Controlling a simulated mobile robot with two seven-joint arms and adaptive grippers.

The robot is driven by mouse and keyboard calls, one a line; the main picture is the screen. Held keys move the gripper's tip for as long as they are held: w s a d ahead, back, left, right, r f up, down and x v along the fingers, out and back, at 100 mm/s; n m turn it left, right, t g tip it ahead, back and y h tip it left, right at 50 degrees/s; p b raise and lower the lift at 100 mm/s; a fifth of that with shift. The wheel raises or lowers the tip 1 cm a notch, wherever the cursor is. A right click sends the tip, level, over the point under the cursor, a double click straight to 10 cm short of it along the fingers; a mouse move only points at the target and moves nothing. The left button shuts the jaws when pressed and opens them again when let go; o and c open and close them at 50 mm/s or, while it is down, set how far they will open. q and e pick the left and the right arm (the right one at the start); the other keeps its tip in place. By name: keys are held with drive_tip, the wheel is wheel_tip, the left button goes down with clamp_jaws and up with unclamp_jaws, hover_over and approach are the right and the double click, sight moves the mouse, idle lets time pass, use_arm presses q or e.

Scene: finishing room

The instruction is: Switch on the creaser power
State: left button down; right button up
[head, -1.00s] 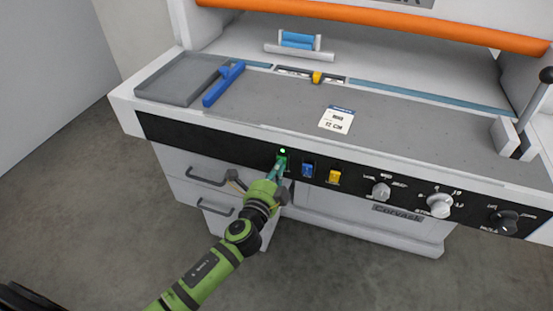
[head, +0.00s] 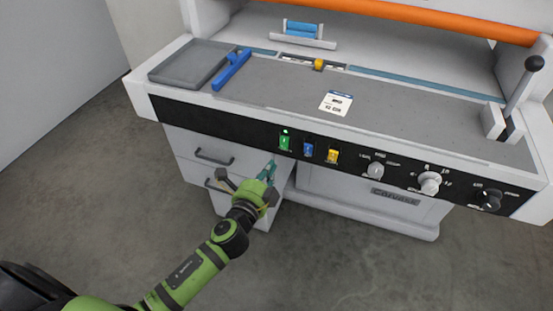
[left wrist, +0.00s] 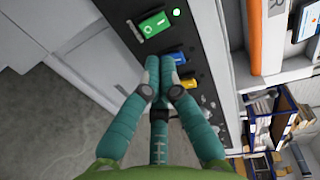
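The creaser's black front panel carries a green rocker switch (head: 285,143), with a small lit green lamp (head: 285,131) just above it. The green switch (left wrist: 153,25) and its lamp (left wrist: 176,12) also show in the left wrist view, ahead of the fingers. My left gripper (head: 267,171) is below and a little left of the switch, apart from it. In the left wrist view its teal fingers (left wrist: 160,80) are drawn together at the tips, with nothing visible between them. My right gripper is not in view.
A blue switch (head: 308,150) and a yellow switch (head: 333,155) sit right of the green one, then several knobs (head: 430,183). Drawer handles (head: 214,157) protrude below the panel. A grey tray (head: 190,63) and a blue tool (head: 231,69) lie on the bed. The floor in front is clear.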

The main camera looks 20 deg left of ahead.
use_arm(q)
drive_tip(key=s+a+f+n+g, duration=0.1)
drive_tip(key=s+f+n+g, duration=0.3)
drive_tip(key=f, duration=0.6)
drive_tip(key=s+a+f+n+g, duration=0.1)
drive_tip(key=s+a+f, duration=0.1)
drive_tip(key=s+f, duration=0.55)
drive_tip(key=s+a+f+n+g, duration=0.1)
drive_tip(key=s+f+n+g, duration=0.15)
drive_tip(key=f, duration=0.95)
drive_tip(key=s+f+n+g, duration=0.4)
drive_tip(key=s+f, duration=0.3)
drive_tip(key=s, duration=0.8)
drive_tip(key=s+f+n+g+p, duration=0.1)
drive_tip(key=s+f+n+g, duration=0.3)
drive_tip(key=s+f, duration=0.4)
drive_tip(key=s, duration=0.7)
drive_tip(key=shift+a+f+y, duration=0.2)
drive_tip(key=shift+a+y, duration=0.1)
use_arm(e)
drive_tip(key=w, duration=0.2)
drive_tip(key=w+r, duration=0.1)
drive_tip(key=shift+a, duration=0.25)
use_arm(q)
drive_tip(key=shift+w+n, duration=0.1)
drive_tip(key=shift+n, duration=0.15)
